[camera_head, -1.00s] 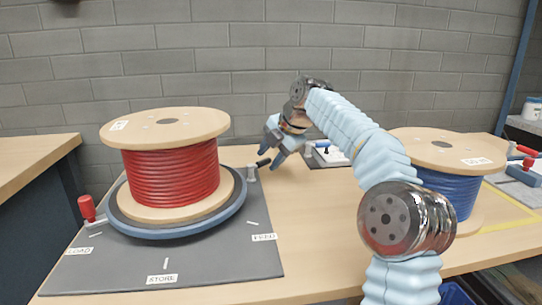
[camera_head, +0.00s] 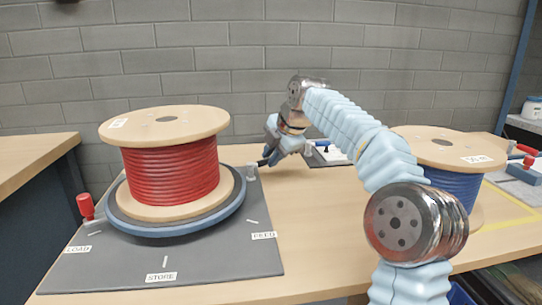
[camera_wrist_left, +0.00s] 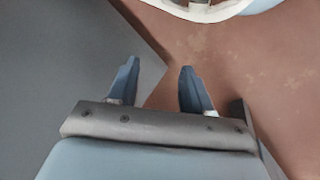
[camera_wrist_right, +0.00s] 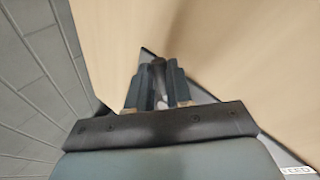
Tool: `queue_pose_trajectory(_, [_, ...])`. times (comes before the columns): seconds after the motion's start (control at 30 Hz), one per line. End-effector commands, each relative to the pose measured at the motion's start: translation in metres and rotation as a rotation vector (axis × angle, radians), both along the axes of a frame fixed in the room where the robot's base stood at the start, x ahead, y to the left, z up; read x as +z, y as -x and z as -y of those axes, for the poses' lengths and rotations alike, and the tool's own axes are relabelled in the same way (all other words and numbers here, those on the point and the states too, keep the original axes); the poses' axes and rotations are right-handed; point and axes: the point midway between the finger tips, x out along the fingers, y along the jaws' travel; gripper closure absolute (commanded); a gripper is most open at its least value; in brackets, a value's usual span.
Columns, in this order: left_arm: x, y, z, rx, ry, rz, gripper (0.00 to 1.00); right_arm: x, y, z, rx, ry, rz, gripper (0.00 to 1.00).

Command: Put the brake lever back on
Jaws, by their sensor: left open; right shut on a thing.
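The brake lever shows as a short black bar (camera_head: 262,162) next to a small grey post (camera_head: 251,172) at the back right of the round blue-rimmed turntable (camera_head: 150,232). My right gripper (camera_head: 269,156) is shut on its outer end. In the right wrist view a dark bar (camera_wrist_right: 158,75) lies between the closed fingers (camera_wrist_right: 158,85). I cannot tell whether the lever is fixed to the post. My left gripper (camera_wrist_left: 159,78) is open and empty above the floor in the left wrist view; it is outside the head view.
A red cable drum (camera_head: 170,172) stands on the turntable, on a grey mat (camera_head: 215,270) labelled LOAD, STORE and FEED. A red-handled clamp (camera_head: 86,208) sits at the mat's left. A blue drum (camera_head: 455,190) stands right, behind my arm. The middle of the bench (camera_head: 310,220) is clear.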

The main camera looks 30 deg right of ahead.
Motion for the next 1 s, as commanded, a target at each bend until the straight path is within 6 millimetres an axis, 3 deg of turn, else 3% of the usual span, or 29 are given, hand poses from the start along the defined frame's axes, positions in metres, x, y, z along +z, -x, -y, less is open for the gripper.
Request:
queue_pose_trajectory(0.5, [0.001,0.000,0.000,0.000,0.000,0.000,0.50,0.001,0.022,-0.008,-0.386,0.002,-0.001,1.00])
queue_pose_trajectory(1.0, [0.005,0.001,0.002,-0.003,0.002,-0.001,0.50,0.000,0.030,-0.012,-0.544,0.000,0.000,1.00])
